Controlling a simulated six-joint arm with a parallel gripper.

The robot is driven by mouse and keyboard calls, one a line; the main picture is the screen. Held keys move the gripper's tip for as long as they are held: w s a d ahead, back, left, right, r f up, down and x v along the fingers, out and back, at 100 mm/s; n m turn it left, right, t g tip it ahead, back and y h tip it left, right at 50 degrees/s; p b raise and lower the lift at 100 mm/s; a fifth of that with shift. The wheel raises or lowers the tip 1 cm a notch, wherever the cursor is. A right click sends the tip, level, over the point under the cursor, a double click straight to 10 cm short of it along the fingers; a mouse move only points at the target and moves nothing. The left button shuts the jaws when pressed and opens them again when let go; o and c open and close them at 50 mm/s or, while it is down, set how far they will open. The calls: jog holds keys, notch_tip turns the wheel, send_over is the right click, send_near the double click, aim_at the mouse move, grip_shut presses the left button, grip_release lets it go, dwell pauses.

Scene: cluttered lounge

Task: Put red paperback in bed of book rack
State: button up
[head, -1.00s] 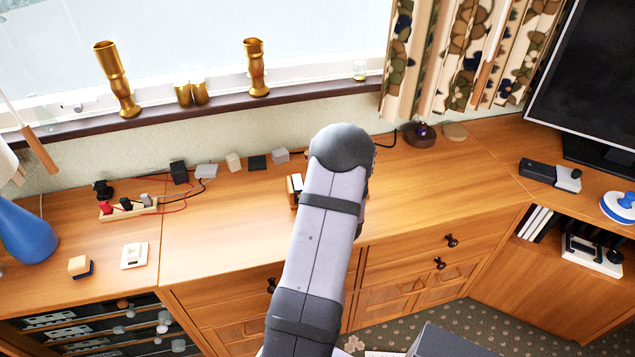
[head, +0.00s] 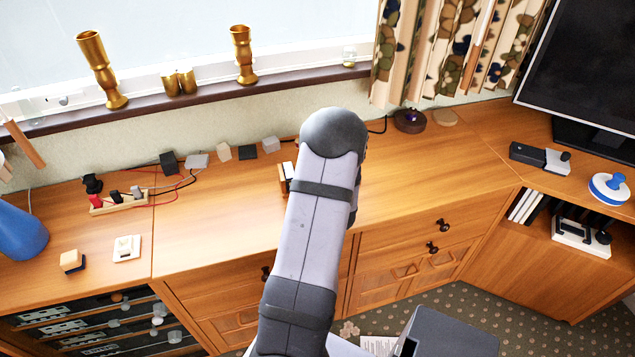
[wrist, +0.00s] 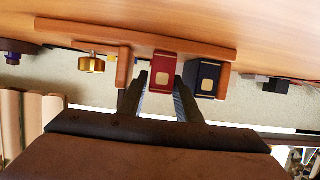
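The red paperback (wrist: 163,70) shows in the wrist view with its pale-labelled spine toward the camera. Its lower edge meets the base of the wooden book rack (wrist: 75,31). It is between the rack's wooden post on the left and a dark blue book (wrist: 205,78) on the right. My gripper (wrist: 161,77) has one finger on each side of the red paperback, close against it, and looks shut on it. In the head view my arm hides the gripper and most of the rack; only a small part of the rack (head: 283,180) shows.
A power strip (head: 120,203) with cables and several small blocks lie left of the rack. Brass candlesticks (head: 243,55) stand on the sill. A monitor (head: 590,80) stands at the far right.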

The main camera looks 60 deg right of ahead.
jog(key=b+v, duration=0.1)
jog(key=v, duration=1)
